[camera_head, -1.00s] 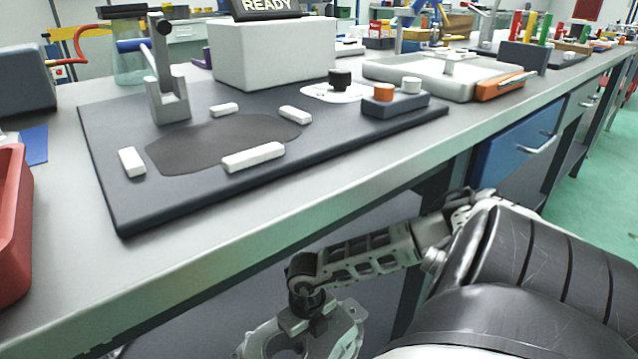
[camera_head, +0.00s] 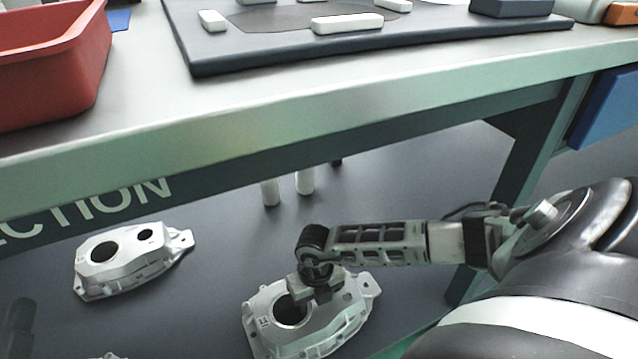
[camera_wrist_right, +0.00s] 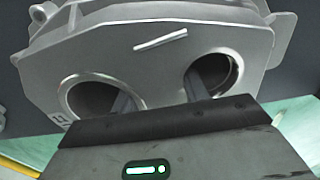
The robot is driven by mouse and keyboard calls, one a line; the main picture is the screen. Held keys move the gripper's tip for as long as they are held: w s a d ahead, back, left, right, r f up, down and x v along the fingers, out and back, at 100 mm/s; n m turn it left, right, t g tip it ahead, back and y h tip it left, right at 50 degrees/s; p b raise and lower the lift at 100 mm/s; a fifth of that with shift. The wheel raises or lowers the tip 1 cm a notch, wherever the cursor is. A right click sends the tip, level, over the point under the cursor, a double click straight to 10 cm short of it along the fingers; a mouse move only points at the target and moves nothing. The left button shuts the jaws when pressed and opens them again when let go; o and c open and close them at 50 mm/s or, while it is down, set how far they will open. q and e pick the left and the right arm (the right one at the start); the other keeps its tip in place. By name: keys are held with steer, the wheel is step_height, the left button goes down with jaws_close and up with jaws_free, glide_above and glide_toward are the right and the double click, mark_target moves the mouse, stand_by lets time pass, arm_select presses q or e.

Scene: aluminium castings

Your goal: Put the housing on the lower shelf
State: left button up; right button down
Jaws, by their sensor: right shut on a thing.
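The housing (camera_head: 262,322) is a pale grey aluminium casting with a flange and round openings. My right gripper (camera_head: 316,289) is shut on it at the web between its two openings. In the right wrist view the housing (camera_wrist_right: 150,60) fills the upper part, with a finger in each opening. The lower shelf (camera_head: 225,250) is a dark grey surface under the bench. The held housing shows in front of its right part; I cannot tell whether it touches the shelf. My left gripper is not in view.
A similar casting (camera_head: 122,262) rests on the shelf at the left, and part of another shows at the bottom edge. Two white cylinders (camera_head: 304,182) stand farther back. The bench edge (camera_head: 300,110) overhangs the shelf. A red bin (camera_head: 50,65) is on the bench.

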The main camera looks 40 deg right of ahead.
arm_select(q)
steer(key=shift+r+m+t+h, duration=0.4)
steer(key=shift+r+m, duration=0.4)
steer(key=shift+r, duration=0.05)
arm_select(e)
steer(key=shift+w+f, duration=0.15)
steer(key=shift+f, duration=0.35)
steer(key=c, duration=1.2)
jaws_free()
steer(key=shift+f, duration=0.25)
steer(key=o, duration=0.5)
steer(key=shift+c, duration=0.2)
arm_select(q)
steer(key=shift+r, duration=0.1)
arm_select(e)
steer(key=shift+r, duration=0.1)
